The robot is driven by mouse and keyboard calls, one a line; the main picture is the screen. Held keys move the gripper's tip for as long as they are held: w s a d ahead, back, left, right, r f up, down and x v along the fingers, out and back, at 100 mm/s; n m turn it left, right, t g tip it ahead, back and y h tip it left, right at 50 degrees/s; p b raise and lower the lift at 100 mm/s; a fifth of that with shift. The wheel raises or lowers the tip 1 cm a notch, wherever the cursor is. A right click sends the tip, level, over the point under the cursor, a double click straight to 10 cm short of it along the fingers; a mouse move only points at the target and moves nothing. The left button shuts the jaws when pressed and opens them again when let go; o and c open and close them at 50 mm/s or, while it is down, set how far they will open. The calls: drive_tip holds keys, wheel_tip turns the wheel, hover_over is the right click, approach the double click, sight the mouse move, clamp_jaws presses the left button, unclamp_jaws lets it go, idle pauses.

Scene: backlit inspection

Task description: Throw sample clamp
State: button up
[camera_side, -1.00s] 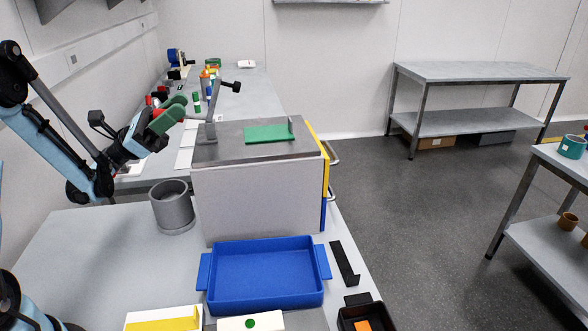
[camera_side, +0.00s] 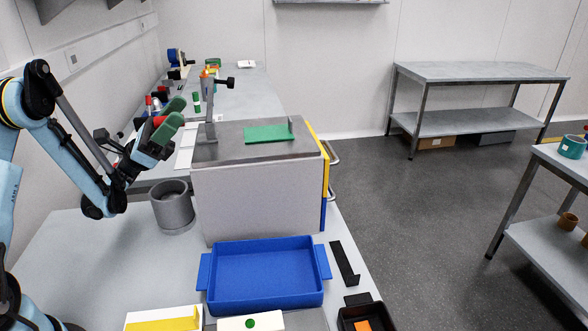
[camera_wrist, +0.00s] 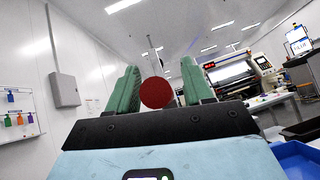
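The sample clamp (camera_side: 211,118) stands on the left part of a grey box top, with a grey upright arm and a dark crosspiece at its top end. My gripper (camera_side: 172,117) is to the left of the clamp and apart from it, its green fingers spread and pointing up and right. In the wrist view the fingers (camera_wrist: 160,85) stand apart. A dark red round thing (camera_wrist: 157,93) shows low between them, and a small red patch shows there in the side view (camera_side: 158,121). I cannot tell what it is. The fingers do not visibly grip anything.
The grey box (camera_side: 255,195) carries a green plate (camera_side: 267,133). A grey cylindrical cup (camera_side: 173,207) stands left of the box, below my gripper. A blue tray (camera_side: 265,277) lies in front. A black strip (camera_side: 344,264) lies right of the tray. The left table surface is mostly clear.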

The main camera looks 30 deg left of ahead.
drive_tip(key=v, duration=0.7)
drive_tip(key=shift+a+f, duration=0.15)
drive_tip(key=shift+a, duration=0.05)
